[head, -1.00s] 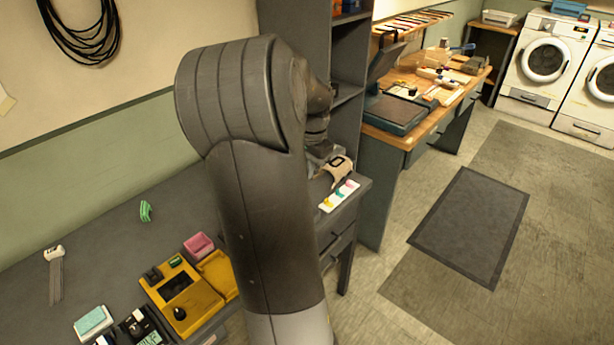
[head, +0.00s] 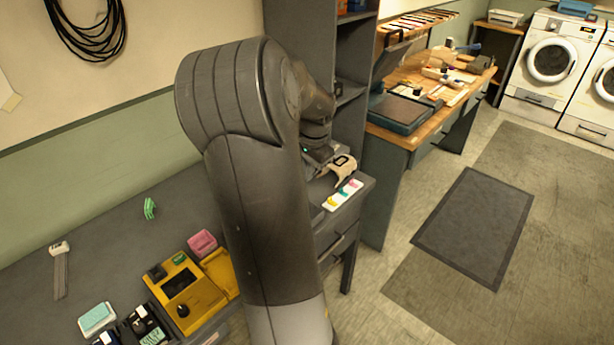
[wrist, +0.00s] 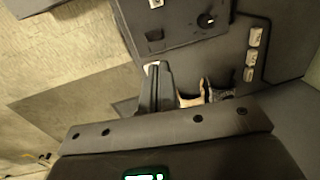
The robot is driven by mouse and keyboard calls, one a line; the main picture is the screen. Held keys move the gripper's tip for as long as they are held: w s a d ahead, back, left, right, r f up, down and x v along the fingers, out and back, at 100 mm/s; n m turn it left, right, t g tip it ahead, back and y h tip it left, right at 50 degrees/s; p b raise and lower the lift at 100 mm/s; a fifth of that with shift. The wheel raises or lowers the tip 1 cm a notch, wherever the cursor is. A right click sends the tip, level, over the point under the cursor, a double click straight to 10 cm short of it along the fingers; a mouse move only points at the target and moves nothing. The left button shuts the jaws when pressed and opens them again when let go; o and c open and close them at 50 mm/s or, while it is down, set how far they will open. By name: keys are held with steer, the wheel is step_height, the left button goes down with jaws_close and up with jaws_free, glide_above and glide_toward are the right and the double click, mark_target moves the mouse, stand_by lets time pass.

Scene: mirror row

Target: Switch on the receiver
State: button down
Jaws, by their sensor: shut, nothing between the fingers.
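A dark box with a round black knob (wrist: 206,20) shows at the top of the wrist view; it may be the receiver (wrist: 175,32), but I see no label. A small dark square recess is on its left part. My gripper (wrist: 153,72) is in front of its lower edge, fingers together and empty; contact cannot be told. In the head view my arm hides most of the gripper and the box. Whether the box is on cannot be told.
Several pale blocks (wrist: 253,50) lie right of the box inside a dark outline. In the head view, a white strip with coloured pads (head: 343,195) lies at the desk's right end. A yellow case (head: 186,290) and a pink box (head: 202,243) stand left of my arm.

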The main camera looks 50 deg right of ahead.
steer(key=f, duration=0.4)
steer(key=w+f, duration=0.1)
steer(key=f, duration=0.6)
steer(key=shift+w+f, duration=0.3)
steer(key=shift+w+f+g, duration=0.15)
steer(key=shift+f+g, duration=0.05)
steer(key=shift+g, duration=0.1)
steer(key=shift+a, duration=0.1)
steer(key=shift+s+f, duration=0.1)
steer(key=shift+s, duration=0.1)
